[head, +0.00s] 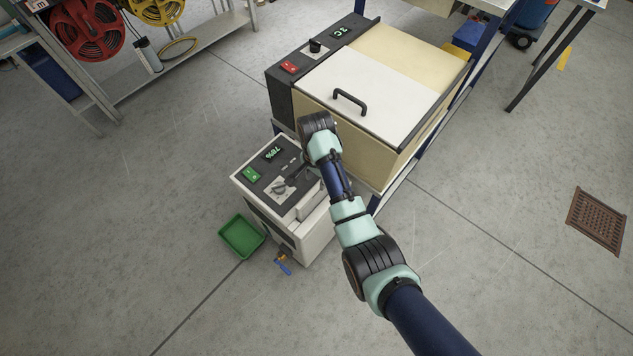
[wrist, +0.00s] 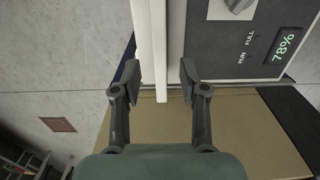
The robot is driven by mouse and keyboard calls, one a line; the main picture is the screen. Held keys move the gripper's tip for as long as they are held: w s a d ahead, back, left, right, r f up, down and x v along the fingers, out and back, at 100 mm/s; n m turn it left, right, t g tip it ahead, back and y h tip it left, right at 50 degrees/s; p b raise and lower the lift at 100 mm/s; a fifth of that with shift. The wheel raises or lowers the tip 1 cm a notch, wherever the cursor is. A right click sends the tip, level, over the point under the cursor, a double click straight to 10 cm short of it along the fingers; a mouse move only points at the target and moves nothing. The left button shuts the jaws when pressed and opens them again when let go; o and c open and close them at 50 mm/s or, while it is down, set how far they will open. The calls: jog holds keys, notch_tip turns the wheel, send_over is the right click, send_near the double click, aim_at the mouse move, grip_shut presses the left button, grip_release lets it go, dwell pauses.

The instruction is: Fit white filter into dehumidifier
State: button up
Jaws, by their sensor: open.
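The dehumidifier (head: 290,228) is a white floor unit with a dark top panel, a green switch and a 78% display, which also shows in the wrist view (wrist: 287,44). The white filter (wrist: 151,40) shows edge-on as a narrow upright strip in the wrist view, beside the dehumidifier's side. My gripper (wrist: 160,80) is open, with one finger on each side of the filter's near end and gaps visible. In the head view my gripper is over the dehumidifier's right part, partly hidden by my arm. I cannot tell whether the filter touches the dehumidifier.
A large cream machine with a white handled lid (head: 352,88) stands right behind the dehumidifier, close to my wrist. A green tray (head: 242,237) lies on the floor at its front left. A blue-handled valve (head: 283,266) sticks out at the front. Floor to the right is open, with a drain grate (head: 597,220).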

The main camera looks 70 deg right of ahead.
jog(key=shift+r, duration=0.95)
jog(key=shift+w, duration=0.1)
jog(key=w+a+r+n+t+h, duration=0.1)
jog(key=w+a+r+n+t, duration=0.2)
jog(key=w+a+r+n, duration=0.55)
jog(key=w+a+r+n+t+h, duration=0.1)
jog(key=w+a+n+t, duration=0.3)
jog(key=a, duration=0.9)
jog(key=s+a+r+n+t+y, duration=0.1)
jog(key=s+a+r+n+t, duration=0.1)
jog(key=a+r, duration=0.4)
jog(key=s+a+r+n+t+y, duration=0.1)
jog(key=s+a+r+n+t, duration=0.1)
jog(key=a+r+n, duration=0.5)
jog(key=a+t, duration=0.1)
jog(key=a, duration=0.5)
jog(key=shift+s+r+t, duration=0.25)
jog(key=shift+t, duration=0.15)
